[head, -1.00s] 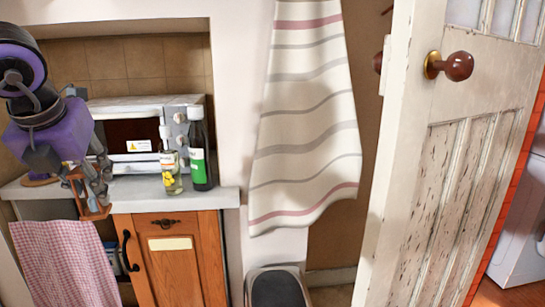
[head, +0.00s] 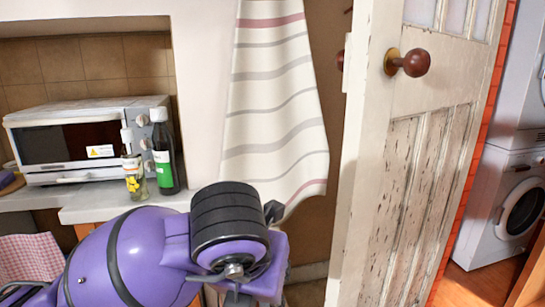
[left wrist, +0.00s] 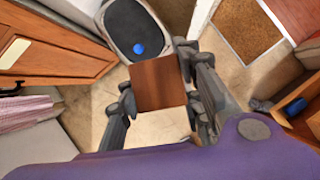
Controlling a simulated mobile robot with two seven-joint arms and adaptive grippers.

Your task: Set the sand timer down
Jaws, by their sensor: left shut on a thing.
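The sand timer (left wrist: 158,83) shows in the left wrist view as a square, brown wooden end plate. My left gripper (left wrist: 160,98) is shut on it, with a dark finger at each side. The timer's glass and its other end cannot be made out. It is held above the floor, below the picture's lidded bin. In the head view my purple left arm fills the lower middle and hides the gripper and the timer. My right gripper is in neither view.
A bin with a black lid (left wrist: 135,28) and a blue spot on it stands on the beige floor. The counter (head: 110,203) carries a small oven (head: 70,145) and two bottles (head: 164,165). An open door (head: 400,190) stands at right.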

